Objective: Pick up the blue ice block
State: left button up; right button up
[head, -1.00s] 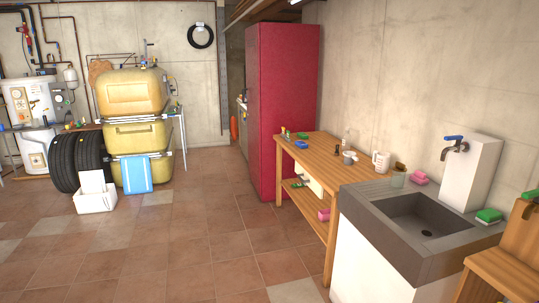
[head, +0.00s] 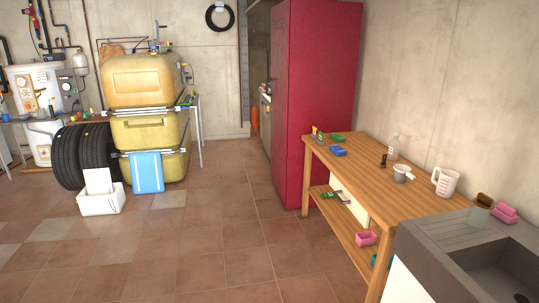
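A small blue block (head: 338,151) lies on the far end of the wooden workbench (head: 395,180), just in front of a green item. A larger blue flat panel with white stripes (head: 147,172) stands upright against the lower front of the yellow tank (head: 147,130). I cannot tell for certain which of these is the ice block. Neither of my grippers is in view.
A tall red cabinet (head: 318,100) stands behind the bench. A grey sink (head: 480,250) is at the lower right. A white box (head: 101,203) and black tires (head: 82,157) stand at the left. The tiled floor (head: 220,240) between is clear.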

aim_at(336, 149)
jog(key=i+j, duration=0.1)
jog(key=i, duration=1.8)
jog(key=l+z, duration=0.05)
jog(key=l, duration=0.05)
